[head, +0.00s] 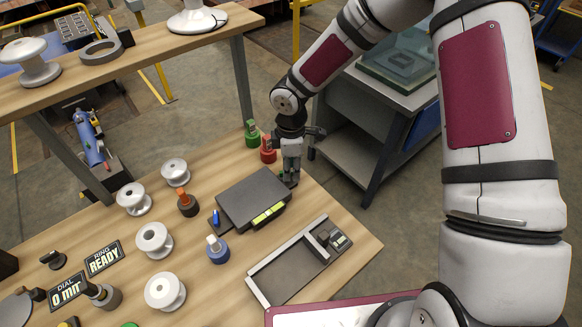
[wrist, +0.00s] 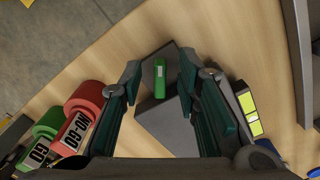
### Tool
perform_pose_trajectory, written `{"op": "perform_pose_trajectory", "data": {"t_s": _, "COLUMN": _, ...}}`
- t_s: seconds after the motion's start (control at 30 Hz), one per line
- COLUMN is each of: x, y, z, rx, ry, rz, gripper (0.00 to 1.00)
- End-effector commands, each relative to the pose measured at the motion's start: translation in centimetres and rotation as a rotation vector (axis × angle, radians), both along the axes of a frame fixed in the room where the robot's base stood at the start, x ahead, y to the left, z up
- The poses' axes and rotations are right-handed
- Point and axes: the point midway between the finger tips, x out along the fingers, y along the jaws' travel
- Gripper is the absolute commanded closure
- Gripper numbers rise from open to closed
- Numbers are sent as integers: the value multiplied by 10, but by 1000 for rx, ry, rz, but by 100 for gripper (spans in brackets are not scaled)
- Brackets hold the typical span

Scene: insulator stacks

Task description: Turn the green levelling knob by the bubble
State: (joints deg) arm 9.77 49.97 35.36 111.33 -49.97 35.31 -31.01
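The green levelling knob (wrist: 160,76) shows in the wrist view as a narrow green bar with a pale mark, on a dark grey tab. My gripper (wrist: 158,80) is open, one dark green finger on each side of the knob, with visible gaps. In the head view my gripper (head: 290,180) points down at the far right corner of the dark levelling plate (head: 252,195) and hides the green knob. The yellow-green bubble vials (head: 268,214) sit on the plate's near right edge; they also show in the wrist view (wrist: 249,114). A blue knob (head: 215,217) is at the plate's left corner.
A red NO-GO piece (head: 268,151) and a green GO piece (head: 251,133) stand close behind my gripper. A grey tray (head: 293,268) lies to the front right.

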Motion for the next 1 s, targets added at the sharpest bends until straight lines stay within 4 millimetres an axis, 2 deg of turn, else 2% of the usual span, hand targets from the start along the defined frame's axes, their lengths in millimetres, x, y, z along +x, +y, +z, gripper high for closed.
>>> {"op": "perform_pose_trajectory", "data": {"t_s": 0.37, "x": 0, "y": -1, "z": -7, "rx": -1, "ry": 0, "rz": -1, "gripper": 70}}
{"op": "perform_pose_trajectory", "data": {"t_s": 0.47, "x": 0, "y": 0, "z": -7, "rx": -1, "ry": 0, "rz": -1, "gripper": 88}}
{"op": "perform_pose_trajectory", "data": {"t_s": 0.5, "x": 0, "y": 0, "z": -7, "rx": -1, "ry": 0, "rz": -1, "gripper": 97}}
{"op": "perform_pose_trajectory", "data": {"t_s": 0.53, "x": 0, "y": 0, "z": -7, "rx": -1, "ry": 0, "rz": -1, "gripper": 100}}
{"op": "perform_pose_trajectory", "data": {"t_s": 0.77, "x": 0, "y": 0, "z": -6, "rx": -1, "ry": 0, "rz": -21, "gripper": 100}}
{"op": "perform_pose_trajectory", "data": {"t_s": 1.0, "x": -3, "y": 1, "z": -6, "rx": -2, "ry": -1, "rz": -240, "gripper": 100}}
